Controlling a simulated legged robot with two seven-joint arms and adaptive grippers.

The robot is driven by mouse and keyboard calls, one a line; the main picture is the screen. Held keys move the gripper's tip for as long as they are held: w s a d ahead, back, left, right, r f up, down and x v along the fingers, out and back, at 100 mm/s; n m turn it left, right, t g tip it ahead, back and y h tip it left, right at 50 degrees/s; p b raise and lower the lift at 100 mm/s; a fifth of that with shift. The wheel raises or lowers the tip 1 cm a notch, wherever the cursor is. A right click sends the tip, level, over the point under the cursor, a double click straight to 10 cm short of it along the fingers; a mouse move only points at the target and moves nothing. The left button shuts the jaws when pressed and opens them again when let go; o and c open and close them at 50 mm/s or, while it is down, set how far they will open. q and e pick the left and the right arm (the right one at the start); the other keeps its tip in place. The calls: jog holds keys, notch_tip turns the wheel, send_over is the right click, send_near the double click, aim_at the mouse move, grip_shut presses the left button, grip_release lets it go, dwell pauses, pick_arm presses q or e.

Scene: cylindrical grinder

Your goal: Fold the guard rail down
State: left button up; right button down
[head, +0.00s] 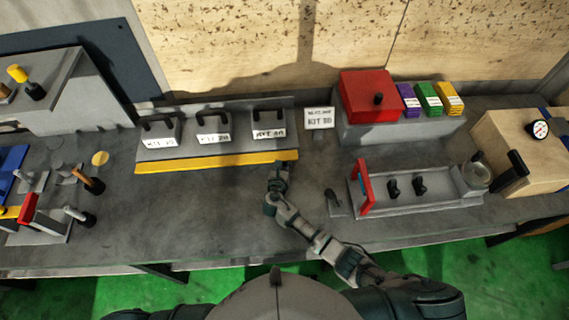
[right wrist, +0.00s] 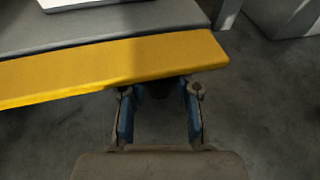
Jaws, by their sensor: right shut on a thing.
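The yellow guard rail (head: 215,161) runs along the front edge of a grey rack (head: 215,142) on the bench. In the right wrist view the rail (right wrist: 110,72) crosses the picture as a wide flat bar. My right gripper (head: 284,166) is at the right end of the rail, at its front edge. My left gripper is not in view.
Several dark-handled blocks with white labels (head: 214,138) stand on the rack. A sign (head: 319,118) stands right of it. A tray with a red end plate (head: 364,187) sits farther right, and tools (head: 87,181) lie left. The bench before the rack is clear.

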jog(key=shift+w+d+f+t+b, duration=0.1)
jog(key=shift+d+f+t+b, duration=0.25)
jog(key=shift+f+b, duration=0.15)
jog(key=shift+a+h, duration=0.1)
jog(key=shift+h, duration=0.2)
jog(key=shift+a+r+t, duration=0.25)
jog(key=c, duration=1)
grip_release()
jog(key=shift+d, duration=0.15)
jog(key=shift+o, duration=0.7)
jog(key=shift+w+f, duration=0.1)
jog(key=v, duration=1)
jog(key=shift+s, duration=0.85)
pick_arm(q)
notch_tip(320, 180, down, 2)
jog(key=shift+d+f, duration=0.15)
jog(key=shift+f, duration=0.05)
